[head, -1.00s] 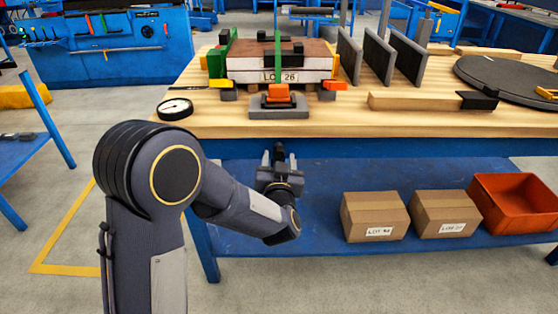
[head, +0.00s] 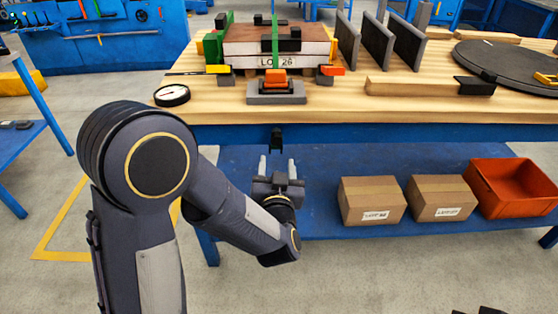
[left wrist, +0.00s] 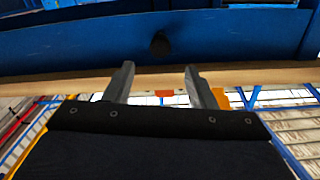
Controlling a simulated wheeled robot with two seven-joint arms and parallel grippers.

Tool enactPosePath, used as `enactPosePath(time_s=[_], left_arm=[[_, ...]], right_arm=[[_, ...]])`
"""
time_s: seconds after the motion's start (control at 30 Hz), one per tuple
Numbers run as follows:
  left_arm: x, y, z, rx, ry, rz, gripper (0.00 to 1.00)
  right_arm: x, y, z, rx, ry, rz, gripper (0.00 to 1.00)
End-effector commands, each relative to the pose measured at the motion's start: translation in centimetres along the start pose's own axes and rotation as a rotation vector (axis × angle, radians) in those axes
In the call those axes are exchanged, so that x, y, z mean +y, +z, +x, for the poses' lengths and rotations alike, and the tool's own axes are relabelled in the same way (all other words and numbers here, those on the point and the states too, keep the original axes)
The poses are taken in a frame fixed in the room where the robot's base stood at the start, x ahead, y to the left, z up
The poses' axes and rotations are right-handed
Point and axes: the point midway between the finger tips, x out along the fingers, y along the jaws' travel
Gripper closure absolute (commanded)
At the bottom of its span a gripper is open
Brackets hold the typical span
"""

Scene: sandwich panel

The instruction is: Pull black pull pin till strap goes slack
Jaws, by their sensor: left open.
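The black pull pin (head: 277,138) sticks out of the blue front rail under the bench top. In the left wrist view it is a round dark knob (left wrist: 160,46) on the blue rail. My left gripper (head: 277,166) is open and empty, just below the pin in the head view. In the left wrist view the pin lies between and beyond the fingertips (left wrist: 157,68), apart from them. The green strap (head: 275,42) runs straight over the stacked panel (head: 240,52) to an orange buckle (head: 275,78) on a grey block. A dark piece at the bottom right edge may be my right gripper (head: 478,310).
The wooden bench top (head: 330,108) overhangs the rail. A gauge (head: 171,95) lies at its left end. Below, a blue shelf (head: 320,160) holds two cardboard boxes (head: 371,201) and an orange bin (head: 512,188). The space around the left gripper is free.

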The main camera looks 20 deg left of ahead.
Motion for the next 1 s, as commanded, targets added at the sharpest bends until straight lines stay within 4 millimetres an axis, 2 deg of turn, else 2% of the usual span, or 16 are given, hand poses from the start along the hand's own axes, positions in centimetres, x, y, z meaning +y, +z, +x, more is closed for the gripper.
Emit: enactPosePath(time_s=[0.27, 0.37, 0.47, 0.57, 0.73, 0.9, 1.0], left_arm=[[-0.3, -0.1, 0.2, -0.031, 0.025, -0.038, 0.5], [-1.0, -0.2, 0.4, -0.107, 0.094, -0.134, 0.5], [-1.7, -0.6, -0.3, -0.218, 0.209, -0.259, 0.5], [-2.6, -1.1, -2.2, -0.338, 0.335, -0.363, 0.5], [-4.8, -1.3, -7.8, -0.547, 0.505, -0.446, 0.5], [-7.5, 0.0, -14.0, -0.748, 0.57, -0.437, 0.5], [-8.9, 1.0, -17.0, -0.846, 0.568, -0.42, 0.5]], right_arm=[[0.0, 0.0, 0.0, 0.0, 0.0, 0.0, 1.0], [0.0, 0.0, 0.0, 0.0, 0.0, 0.0, 1.0], [0.0, 0.0, 0.0, 0.0, 0.0, 0.0, 1.0], [0.0, 0.0, 0.0, 0.0, 0.0, 0.0, 1.0], [0.0, 0.0, 0.0, 0.0, 0.0, 0.0, 1.0], [0.0, 0.0, 0.0, 0.0, 0.0, 0.0, 1.0], [0.0, 0.0, 0.0, 0.0, 0.0, 0.0, 1.0]])
